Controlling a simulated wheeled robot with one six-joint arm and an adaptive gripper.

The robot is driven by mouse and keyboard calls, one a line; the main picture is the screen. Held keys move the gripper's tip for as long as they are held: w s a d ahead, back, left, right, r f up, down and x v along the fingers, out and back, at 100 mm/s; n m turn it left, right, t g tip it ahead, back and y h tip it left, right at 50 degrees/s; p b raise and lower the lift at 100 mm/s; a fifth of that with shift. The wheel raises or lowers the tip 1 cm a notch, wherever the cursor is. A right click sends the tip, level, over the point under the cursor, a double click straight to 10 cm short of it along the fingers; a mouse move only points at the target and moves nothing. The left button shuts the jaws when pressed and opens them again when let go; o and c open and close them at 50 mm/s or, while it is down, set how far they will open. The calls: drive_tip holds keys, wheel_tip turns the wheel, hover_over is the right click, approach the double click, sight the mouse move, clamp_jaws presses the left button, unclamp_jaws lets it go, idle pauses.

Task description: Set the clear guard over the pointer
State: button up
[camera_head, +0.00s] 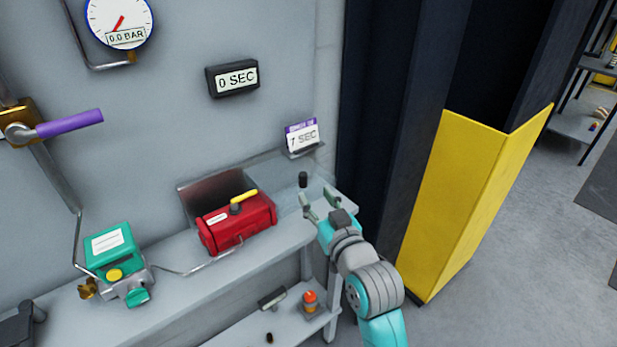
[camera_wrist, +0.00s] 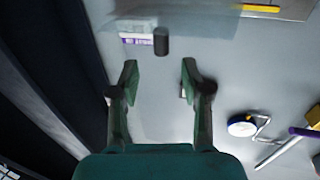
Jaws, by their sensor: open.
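The red actuator (camera_head: 238,224) sits on the shelf, with the yellow pointer (camera_head: 244,196) on its top. The yellow pointer also shows at the top edge of the wrist view (camera_wrist: 262,8). The clear guard (camera_head: 287,198) is a see-through, faint shape to the right of the actuator, with a black knob (camera_head: 303,180). In the wrist view the guard is a pale sheet (camera_wrist: 200,22), and its black knob (camera_wrist: 161,41) lies ahead of the fingers. My gripper (camera_head: 318,198) is open and empty near the knob; its two fingers stand apart in the wrist view (camera_wrist: 160,80).
A card reading 7 SEC (camera_head: 302,137) stands behind the guard. A timer reading 0 SEC (camera_head: 232,78) hangs on the wall. A green-topped unit (camera_head: 112,248) stands left on the shelf. A dark column with a yellow guard plate (camera_head: 465,190) rises right of my arm.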

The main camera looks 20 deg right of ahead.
sight(305, 181)
drive_tip(key=w, duration=0.8)
drive_tip(key=shift+a, duration=0.3)
clamp_jaws()
